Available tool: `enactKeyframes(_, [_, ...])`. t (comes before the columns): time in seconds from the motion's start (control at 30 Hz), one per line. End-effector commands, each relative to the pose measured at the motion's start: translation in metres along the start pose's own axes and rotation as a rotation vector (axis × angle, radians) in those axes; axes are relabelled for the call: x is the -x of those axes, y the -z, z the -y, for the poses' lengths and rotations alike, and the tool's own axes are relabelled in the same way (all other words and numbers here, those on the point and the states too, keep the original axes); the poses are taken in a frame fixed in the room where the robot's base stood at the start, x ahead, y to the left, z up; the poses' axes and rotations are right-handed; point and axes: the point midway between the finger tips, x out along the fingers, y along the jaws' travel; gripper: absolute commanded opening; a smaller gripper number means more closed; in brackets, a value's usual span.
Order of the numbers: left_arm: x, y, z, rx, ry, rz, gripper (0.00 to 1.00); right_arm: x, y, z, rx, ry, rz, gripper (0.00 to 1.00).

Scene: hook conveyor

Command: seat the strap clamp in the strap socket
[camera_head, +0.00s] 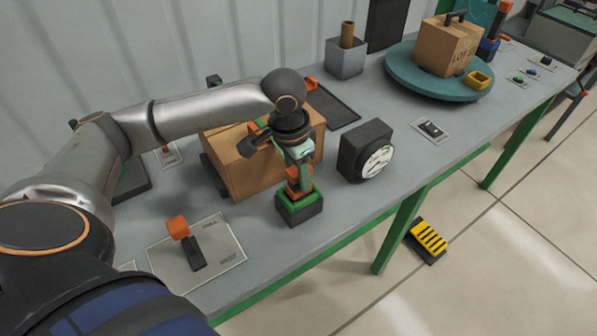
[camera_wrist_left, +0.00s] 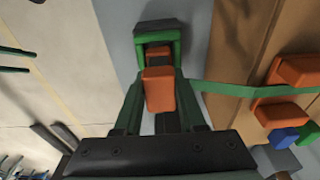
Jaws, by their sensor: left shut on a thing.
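My left gripper (camera_head: 297,172) is shut on the orange strap clamp (camera_head: 299,188) and points down. The strap socket (camera_head: 299,211), a dark block with a green rim, is directly below. The clamp's lower end is at the green rim; I cannot tell how deep it sits. In the left wrist view the clamp (camera_wrist_left: 160,90) is between the fingers, in line with the green-framed socket (camera_wrist_left: 157,28). A green strap (camera_wrist_left: 235,90) runs from beside the clamp over the cardboard box (camera_head: 250,170). My right gripper is not in view.
A dark gauge (camera_head: 362,150) with a white dial stands close right of the socket. A lever plate (camera_head: 222,262) with an orange-handled lever is at the front left. A teal turntable (camera_head: 405,80) carries another box. The bench's front edge is close to the socket.

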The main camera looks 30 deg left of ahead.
Motion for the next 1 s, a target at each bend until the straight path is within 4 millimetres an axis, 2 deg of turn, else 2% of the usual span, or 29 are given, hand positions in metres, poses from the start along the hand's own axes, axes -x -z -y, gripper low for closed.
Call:
enactKeyframes(0.93, [-0.016, -0.002, 0.0, 0.0, 0.0, -0.001, 0.0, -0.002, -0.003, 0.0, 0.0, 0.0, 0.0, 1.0])
enactKeyframes(0.97, [-0.016, -0.002, 0.0, 0.0, 0.0, -0.001, 0.41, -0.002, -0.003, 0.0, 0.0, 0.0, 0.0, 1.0])
enactKeyframes(1.0, [-0.016, -0.002, 0.0, 0.0, 0.0, -0.001, 0.45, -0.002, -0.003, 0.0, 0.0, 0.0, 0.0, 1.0])
